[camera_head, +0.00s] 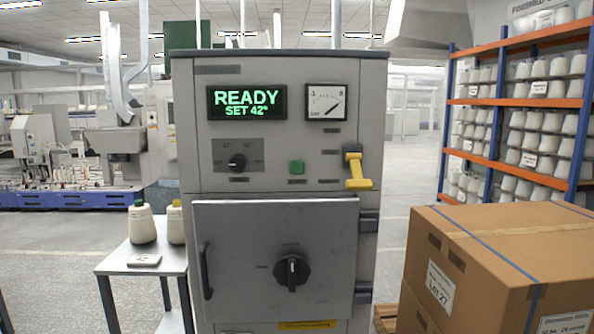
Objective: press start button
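Neither of my grippers is in the head view.
A gauge (326,102), a black selector knob (237,161) and a yellow lever (355,168) surround the button. The shut door (240,240) below has a large black knob (292,270). A side table (117,263) with bobbins stands left; cardboard boxes (500,250) stand right.

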